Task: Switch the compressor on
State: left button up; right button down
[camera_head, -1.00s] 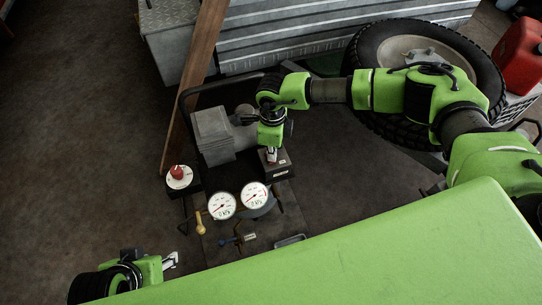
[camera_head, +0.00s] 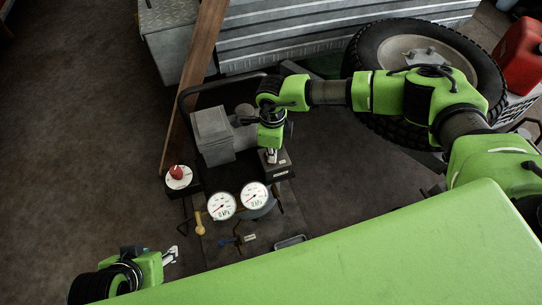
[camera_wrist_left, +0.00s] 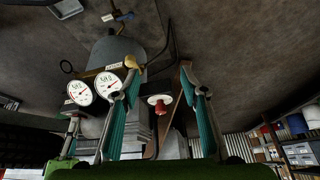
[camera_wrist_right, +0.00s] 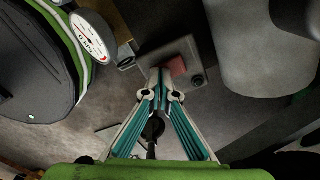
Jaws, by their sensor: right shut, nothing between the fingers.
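The compressor (camera_head: 212,134) stands on the floor with a grey motor block and two white dial gauges (camera_head: 221,206). A dark switch box (camera_head: 279,172) sits on its right side. My right gripper (camera_head: 271,158) is shut and empty, pointing down at the top of this box. In the right wrist view its closed fingertips (camera_wrist_right: 165,88) are at a red switch piece (camera_wrist_right: 176,66) on a grey plate; I cannot tell whether they touch. The fingers partly hide the switch. My left gripper (camera_head: 172,257) is at lower left, away from the compressor; its fingers (camera_wrist_left: 160,95) are apart with nothing between them.
A red knob on a white dial (camera_head: 178,177) is left of the gauges. A yellow-handled valve (camera_head: 200,225) and a blue valve (camera_head: 232,240) are in front. A wooden plank (camera_head: 195,80), a metal trailer (camera_head: 300,35) and a large tyre (camera_head: 360,55) stand behind. Floor at left is clear.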

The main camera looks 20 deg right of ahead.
pick_arm(q)
jog(key=shift+w+d, duration=0.15)
jog(key=shift+w, duration=0.2)
pick_arm(e)
jog(key=shift+f, duration=0.25)
pick_arm(q)
jog(key=shift+s+a+g+p, duration=0.65)
jog(key=shift+s+g+p, duration=0.2)
jog(key=shift+s, duration=1.2)
pick_arm(e)
jog(key=shift+r, duration=1.35)
notch_tip(320, 180, up, 2)
jog(key=shift+r+p, duration=0.1)
jog(key=shift+p, duration=0.75)
jog(key=shift+r+p, duration=0.5)
jog(key=shift+r, duration=0.2)
pick_arm(q)
jog(key=s+x, duration=0.1)
jog(key=x, duration=0.7)
jog(key=shift+f+p, duration=0.3)
jog(key=shift+f, duration=0.05)
pick_arm(e)
jog(key=shift+r, duration=0.4)
pick_arm(q)
jog(key=shift+w+g, duration=0.1)
jog(key=shift+g, duration=0.15)
